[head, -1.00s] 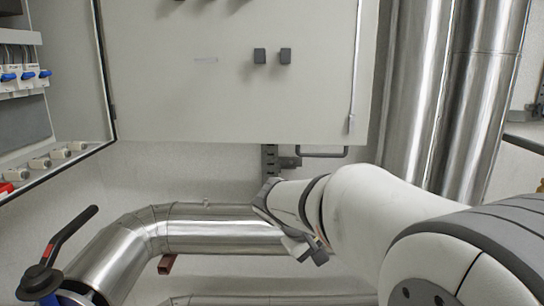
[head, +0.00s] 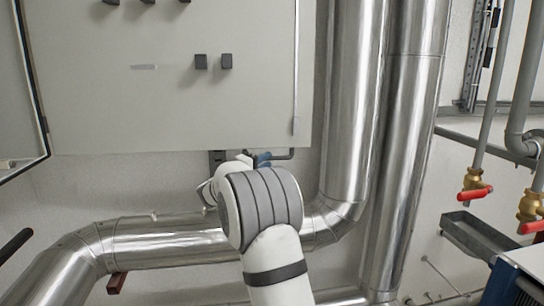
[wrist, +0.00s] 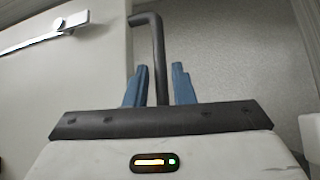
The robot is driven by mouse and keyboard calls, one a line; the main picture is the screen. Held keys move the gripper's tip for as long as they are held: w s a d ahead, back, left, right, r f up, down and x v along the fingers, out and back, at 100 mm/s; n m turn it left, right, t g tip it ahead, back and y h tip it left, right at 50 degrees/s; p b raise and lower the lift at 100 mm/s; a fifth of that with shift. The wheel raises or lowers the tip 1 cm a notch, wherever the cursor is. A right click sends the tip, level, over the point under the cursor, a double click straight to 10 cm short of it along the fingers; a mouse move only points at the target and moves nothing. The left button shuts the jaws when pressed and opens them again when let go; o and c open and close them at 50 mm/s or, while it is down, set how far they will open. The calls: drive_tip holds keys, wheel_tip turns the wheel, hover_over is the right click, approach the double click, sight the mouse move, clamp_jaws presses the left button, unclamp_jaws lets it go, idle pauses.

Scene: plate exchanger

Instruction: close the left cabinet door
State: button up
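The pale grey cabinet door (head: 170,105) fills the upper left of the head view and stands open, with a dark-edged cabinet opening at its left. It bears several black knobs and a thin rod near its right edge. A dark bent handle bar (head: 284,155) sticks out below its lower right corner; it also shows in the wrist view (wrist: 159,50). My gripper (wrist: 159,85) has its blue fingers on either side of this bar, with narrow gaps seen. In the head view my wrist partly hides the gripper and bar.
Shiny metal pipes run below the door (head: 160,240) and upright to its right (head: 350,100), close to my arm. Valves with red levers (head: 475,193) and a grey tray (head: 480,240) are at the right. A black lever (head: 15,245) is at the lower left.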

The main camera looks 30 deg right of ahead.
drive_tip(key=shift+p+x, duration=0.35)
drive_tip(key=shift+x, duration=1.25)
drive_tip(key=shift+c, duration=0.2)
clamp_jaws()
